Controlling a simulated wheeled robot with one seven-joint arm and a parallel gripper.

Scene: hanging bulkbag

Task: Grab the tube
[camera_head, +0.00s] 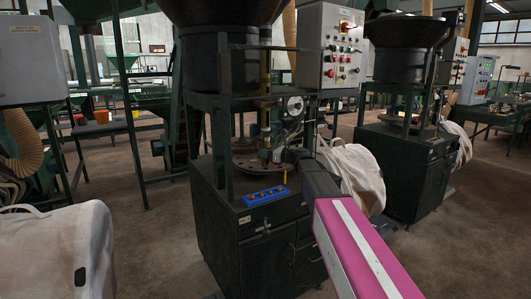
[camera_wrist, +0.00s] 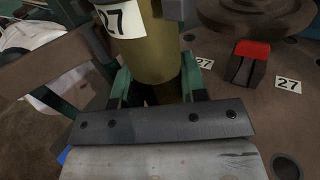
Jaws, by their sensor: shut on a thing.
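The tube (camera_wrist: 165,55) is olive-brass, with a white label marked 27 near the top of the wrist view. My gripper (camera_wrist: 157,82) has its two green fingers on either side of the tube's lower part and is shut on it. The tube looks roughly upright, and its lower end is hidden behind my gripper's dark plate. In the head view my arm reaches in from the lower right to the machine (camera_head: 250,200), with its end at the round plate (camera_head: 245,165). The contact is too small to make out there.
A red-topped block (camera_wrist: 248,65) and small 27 labels (camera_wrist: 288,84) lie on the round plate beside the tube. Frame posts flank my arm's end. A control box (camera_head: 328,45) hangs above. A blue button strip (camera_head: 264,196) sits at the machine's front, and a white bag (camera_head: 60,250) stands left.

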